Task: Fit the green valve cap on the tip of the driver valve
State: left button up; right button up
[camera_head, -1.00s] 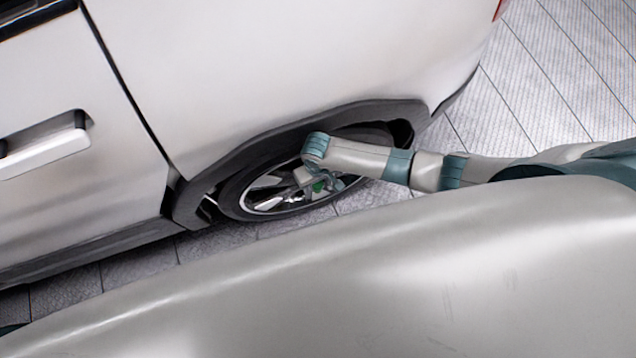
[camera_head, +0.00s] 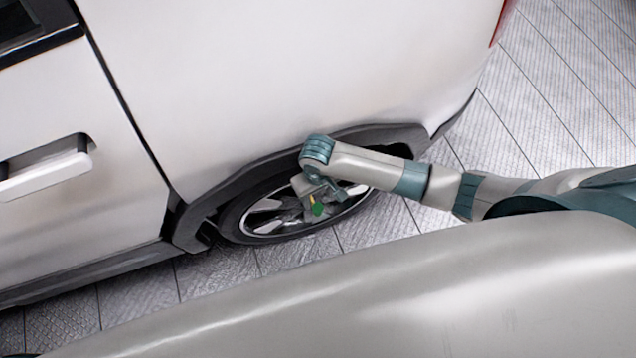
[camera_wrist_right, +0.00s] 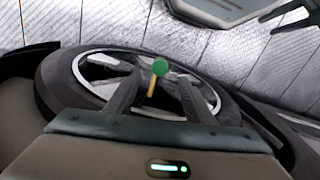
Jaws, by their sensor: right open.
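The green valve cap (camera_head: 318,209) shows in front of the wheel in the head view. In the right wrist view the green cap (camera_wrist_right: 160,67) sits at the end of the thin yellow driver valve (camera_wrist_right: 152,87). How firmly it is seated cannot be told. My right gripper (camera_wrist_right: 158,92) is open, with one finger on each side of the valve and a gap to both. In the head view my right gripper (camera_head: 322,190) is small and partly hidden by its own wrist.
The wheel (camera_wrist_right: 75,88) with its spoked rim lies behind the fingers. The white car body (camera_head: 250,80) and dark wheel arch (camera_head: 190,225) stand close above the wheel. A large smooth grey surface (camera_head: 450,300) fills the lower head view. Tiled floor (camera_head: 540,110) is clear at right.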

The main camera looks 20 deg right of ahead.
pick_arm(q)
jog(key=shift+f, duration=0.15)
pick_arm(e)
notch_tip(320, 180, up, 8)
jog(key=shift+f, duration=0.15)
dwell(0.6)
jog(key=shift+a, duration=0.1)
jog(key=c, duration=1)
jog(key=shift+w+a+f+b, duration=0.1)
jog(key=shift+w+b, duration=0.05)
jog(key=shift+b, duration=0.2)
grip_shut()
jog(key=shift+d+f+b, duration=0.2)
jog(key=shift+f+b, duration=3.35)
jog(key=shift+b, duration=0.95)
pick_arm(q)
jog(key=w+d+f+t, duration=0.2)
jog(key=w, duration=0.6)
jog(key=shift+d+f, duration=0.4)
jog(key=shift+w+f, duration=0.1)
pick_arm(e)
jog(key=shift+f, duration=0.1)
